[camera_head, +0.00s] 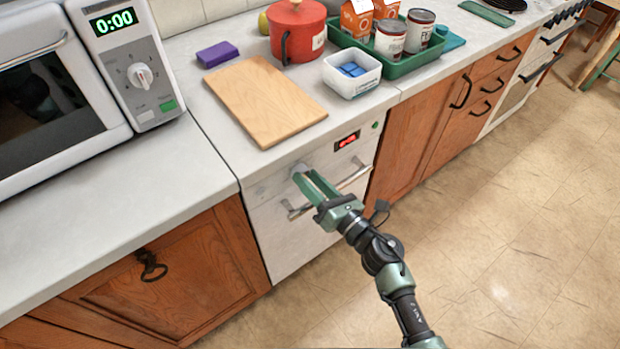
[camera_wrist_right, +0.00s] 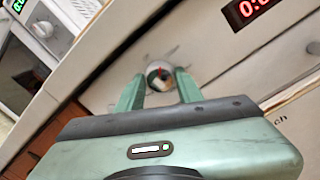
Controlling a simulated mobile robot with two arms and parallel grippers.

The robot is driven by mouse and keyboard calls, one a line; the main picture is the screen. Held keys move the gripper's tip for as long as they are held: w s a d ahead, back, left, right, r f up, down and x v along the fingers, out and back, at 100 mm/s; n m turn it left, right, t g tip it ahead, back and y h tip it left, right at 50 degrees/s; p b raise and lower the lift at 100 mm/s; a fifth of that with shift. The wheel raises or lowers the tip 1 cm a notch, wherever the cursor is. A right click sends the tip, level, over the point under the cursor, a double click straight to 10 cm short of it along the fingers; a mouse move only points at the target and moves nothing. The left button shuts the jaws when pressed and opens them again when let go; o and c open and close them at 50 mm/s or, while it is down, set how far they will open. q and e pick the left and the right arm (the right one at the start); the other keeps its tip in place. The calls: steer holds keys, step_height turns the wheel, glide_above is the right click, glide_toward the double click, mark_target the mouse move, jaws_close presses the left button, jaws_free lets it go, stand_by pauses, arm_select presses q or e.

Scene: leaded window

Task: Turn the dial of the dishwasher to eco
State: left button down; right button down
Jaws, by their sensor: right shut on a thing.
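The dishwasher (camera_head: 290,235) is white, set under the counter, with a bar handle and a small red display (camera_head: 347,141). Its dial (camera_head: 299,169) sits on the front panel left of the display; in the head view my gripper partly covers it. My right gripper (camera_head: 312,181) reaches the panel and is shut on the dial. In the right wrist view the dial (camera_wrist_right: 160,76) shows between the fingertips, with a red mark on its face. The dial's labels, including eco, are too small or hidden to read. My left gripper is not in view.
A wooden board (camera_head: 262,98) lies on the counter above the dishwasher. A microwave (camera_head: 85,70) stands at the left. A white tub (camera_head: 351,72), a red pot (camera_head: 296,30) and a green tray (camera_head: 400,62) stand behind. The dishwasher handle (camera_head: 325,192) runs close below my gripper.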

steer(key=m, duration=0.5)
steer(key=shift+p, duration=0.3)
steer(key=m, duration=0.3)
steer(key=shift+f+m+t+h+p, duration=0.1)
steer(key=shift+m+t+h+p, duration=0.2)
steer(key=shift+m+t+p, duration=0.1)
steer(key=m+p, duration=0.1)
steer(key=m, duration=0.2)
steer(key=shift+m, duration=0.4)
steer(key=m+p, duration=0.1)
steer(key=m, duration=0.2)
steer(key=shift+m+h, duration=0.3)
steer(key=shift+m, duration=0.1)
steer(key=m+p, duration=0.2)
steer(key=m, duration=0.4)
steer(key=shift+s+m+p, duration=0.1)
steer(key=shift+m+p, duration=0.2)
steer(key=shift+m, duration=0.1)
steer(key=m+p, duration=0.1)
steer(key=m, duration=0.4)
steer(key=shift+a+m+h+p, duration=0.1)
steer(key=shift+m+h+p, duration=0.2)
steer(key=c, duration=0.9)
jaws_free()
